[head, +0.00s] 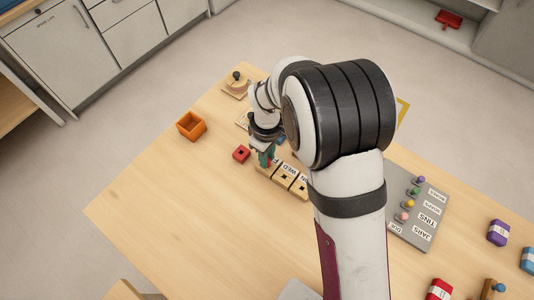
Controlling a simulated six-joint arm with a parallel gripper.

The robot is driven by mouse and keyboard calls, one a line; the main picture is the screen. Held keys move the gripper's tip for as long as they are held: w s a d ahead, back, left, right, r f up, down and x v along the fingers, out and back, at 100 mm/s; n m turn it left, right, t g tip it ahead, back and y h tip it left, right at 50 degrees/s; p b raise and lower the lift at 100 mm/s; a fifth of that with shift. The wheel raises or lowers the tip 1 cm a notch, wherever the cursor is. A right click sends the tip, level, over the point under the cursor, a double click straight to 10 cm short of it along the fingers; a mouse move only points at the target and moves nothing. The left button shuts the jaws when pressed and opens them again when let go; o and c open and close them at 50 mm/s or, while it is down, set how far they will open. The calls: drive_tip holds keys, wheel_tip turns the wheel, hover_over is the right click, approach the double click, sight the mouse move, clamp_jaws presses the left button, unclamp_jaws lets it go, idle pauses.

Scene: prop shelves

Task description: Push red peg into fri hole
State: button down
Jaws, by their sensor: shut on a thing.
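A wooden peg board (283,178) lies on the table below my arm, with dark square holes in its front row. White labels stand behind the holes; one reads WED (292,168), and one beginning with F (276,160) is partly hidden by my gripper. My gripper (266,160) points down over the left end of the board, at the F label. It is shut on a red peg (268,164), of which only a small part shows between the fingers. The fri hole is hidden under the gripper, so I cannot tell whether the peg is in it.
An orange open box (191,126) stands farther left. A grey board (424,222) with coloured pegs is at right. The table's left front is clear.

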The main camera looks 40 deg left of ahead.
drive_tip(key=c, duration=0.7)
unclamp_jaws()
drive_tip(key=shift+r, duration=3.05)
